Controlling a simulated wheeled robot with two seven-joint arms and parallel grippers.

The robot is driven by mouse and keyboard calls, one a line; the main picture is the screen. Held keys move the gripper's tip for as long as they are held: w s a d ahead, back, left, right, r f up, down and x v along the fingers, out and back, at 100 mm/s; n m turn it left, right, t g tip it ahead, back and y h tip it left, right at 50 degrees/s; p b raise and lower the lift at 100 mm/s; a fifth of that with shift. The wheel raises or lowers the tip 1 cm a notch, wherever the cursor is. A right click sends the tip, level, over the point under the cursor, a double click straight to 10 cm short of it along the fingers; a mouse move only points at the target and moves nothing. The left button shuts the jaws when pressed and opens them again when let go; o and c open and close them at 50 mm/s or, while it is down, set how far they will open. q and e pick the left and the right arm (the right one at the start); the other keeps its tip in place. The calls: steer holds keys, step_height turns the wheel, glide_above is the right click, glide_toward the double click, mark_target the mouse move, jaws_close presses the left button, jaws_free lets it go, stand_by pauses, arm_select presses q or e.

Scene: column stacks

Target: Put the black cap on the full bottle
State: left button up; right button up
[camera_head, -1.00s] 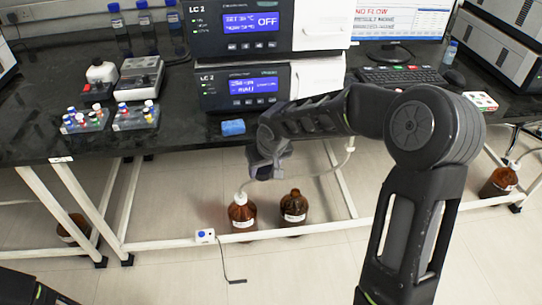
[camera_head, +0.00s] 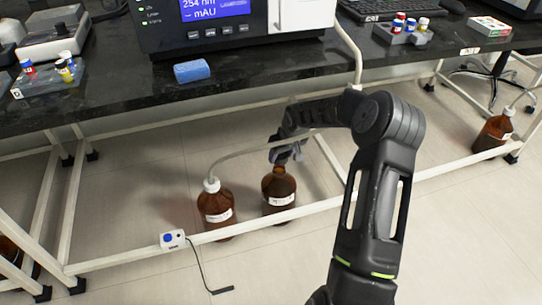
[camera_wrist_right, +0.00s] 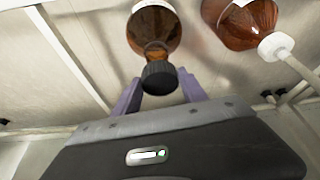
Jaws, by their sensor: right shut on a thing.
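The black cap (camera_wrist_right: 160,75) is between the purple fingers of my right gripper (camera_wrist_right: 160,94), which is shut on it. The right gripper (camera_head: 284,158) also shows in the head view, just above a brown bottle (camera_head: 279,193) with a white label. In the wrist view the cap is at the neck of this bottle (camera_wrist_right: 153,28), in line with its mouth. I cannot tell whether it is seated. The bottle stands upright on the floor, and its fill level is hard to read. My left gripper is not in view.
A second brown bottle (camera_head: 215,206) with a white cap and tube stands close on the left. A white frame bar (camera_head: 250,229) runs in front of both bottles. The black bench (camera_head: 120,103) is above and behind, with a blue sponge (camera_head: 192,71) near its edge.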

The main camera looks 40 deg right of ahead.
mark_target(280, 168)
steer(key=shift+w+d+f, duration=0.1)
steer(key=shift+w+d, duration=0.05)
steer(key=shift+w, duration=0.15)
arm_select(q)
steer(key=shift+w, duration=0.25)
arm_select(e)
steer(key=shift+s, duration=0.1)
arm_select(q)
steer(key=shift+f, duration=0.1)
